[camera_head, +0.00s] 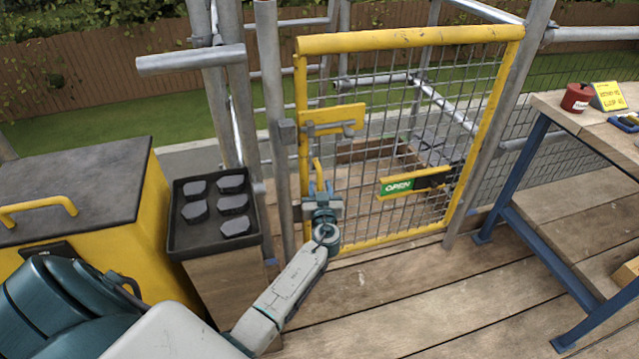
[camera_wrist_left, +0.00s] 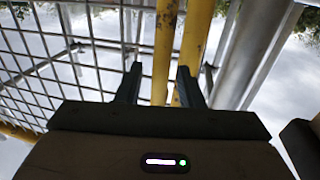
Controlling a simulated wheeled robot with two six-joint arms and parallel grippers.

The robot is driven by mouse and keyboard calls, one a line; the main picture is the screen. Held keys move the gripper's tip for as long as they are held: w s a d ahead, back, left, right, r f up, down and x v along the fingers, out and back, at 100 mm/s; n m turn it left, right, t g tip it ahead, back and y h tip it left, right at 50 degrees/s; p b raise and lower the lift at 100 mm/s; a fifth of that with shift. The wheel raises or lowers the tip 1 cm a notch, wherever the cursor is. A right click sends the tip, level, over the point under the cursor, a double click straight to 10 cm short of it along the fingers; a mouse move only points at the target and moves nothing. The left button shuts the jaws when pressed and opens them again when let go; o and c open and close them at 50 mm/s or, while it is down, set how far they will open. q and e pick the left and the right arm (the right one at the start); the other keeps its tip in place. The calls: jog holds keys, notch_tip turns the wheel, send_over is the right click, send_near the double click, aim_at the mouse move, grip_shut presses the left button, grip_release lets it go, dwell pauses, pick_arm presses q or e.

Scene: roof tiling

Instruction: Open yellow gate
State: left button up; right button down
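The yellow gate (camera_head: 400,39) has a tubular frame with wire mesh and stands between scaffold posts. Its left edge is close beside the left post (camera_head: 272,110). A yellow latch plate (camera_head: 330,117) is on its upper left side. A green OPEN sign (camera_head: 397,187) is on a yellow bar at its lower right. A short yellow handle (camera_head: 317,170) is on the left edge. My left gripper (camera_head: 322,190) is at this handle. In the left wrist view its fingers (camera_wrist_left: 159,80) are apart, with a yellow bar (camera_wrist_left: 164,45) between them and visible gaps beside it. My right gripper is out of view.
A black tray (camera_head: 212,245) of dark pieces stands left of the gate, beside a yellow box with a dark lid (camera_head: 75,185). A workbench (camera_head: 575,125) with blue legs stands at the right. The plank floor (camera_head: 420,300) before the gate is clear.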

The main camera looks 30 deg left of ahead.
pick_arm(q)
jog(key=shift+x, duration=0.8)
grip_shut()
